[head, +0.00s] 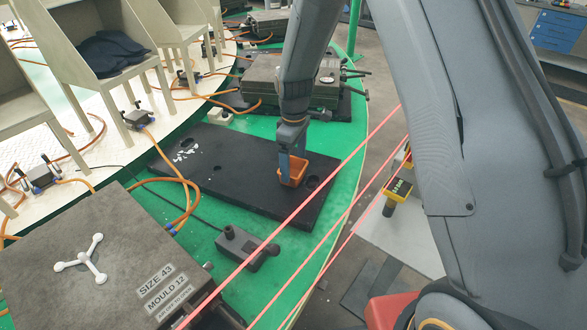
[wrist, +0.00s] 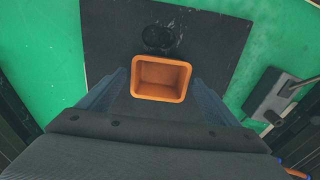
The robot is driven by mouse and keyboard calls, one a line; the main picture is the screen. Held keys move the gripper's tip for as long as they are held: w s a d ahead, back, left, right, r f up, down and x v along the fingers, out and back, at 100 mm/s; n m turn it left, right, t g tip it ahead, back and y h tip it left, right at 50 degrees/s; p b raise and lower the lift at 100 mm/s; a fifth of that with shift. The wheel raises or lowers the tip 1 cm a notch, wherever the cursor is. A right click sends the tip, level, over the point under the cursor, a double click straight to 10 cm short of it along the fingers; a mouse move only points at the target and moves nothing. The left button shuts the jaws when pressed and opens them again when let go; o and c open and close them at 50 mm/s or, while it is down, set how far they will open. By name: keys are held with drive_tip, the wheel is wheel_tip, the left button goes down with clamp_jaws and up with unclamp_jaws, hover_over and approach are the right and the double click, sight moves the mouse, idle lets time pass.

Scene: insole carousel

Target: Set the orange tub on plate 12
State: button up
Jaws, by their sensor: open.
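The orange tub (head: 293,173) is an open, square-rimmed container and looks empty. It appears upright on the black plate (head: 235,185), near the plate's right end and beside a round hole. My gripper (head: 291,160) is low over the plate at the tub. In the wrist view the tub (wrist: 161,78) lies between the two blue fingers of my open gripper (wrist: 160,85), with small gaps on both sides. I read no number on the black plate (wrist: 215,50). The grey mould (head: 110,255) at front left is labelled "SIZE 43 MOULD 12".
The plate lies on the green carousel (head: 215,240). A dark clamp block (head: 245,248) sits in front of it, and another grey mould (head: 300,80) behind. Orange hoses (head: 185,190) run at the left. Red-pink barrier lines cross the carousel's right edge near a yellow control box (head: 397,188).

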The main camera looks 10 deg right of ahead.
wheel_tip(320, 180, up, 9)
drive_tip(key=b, duration=0.2)
drive_tip(key=shift+r, duration=0.2)
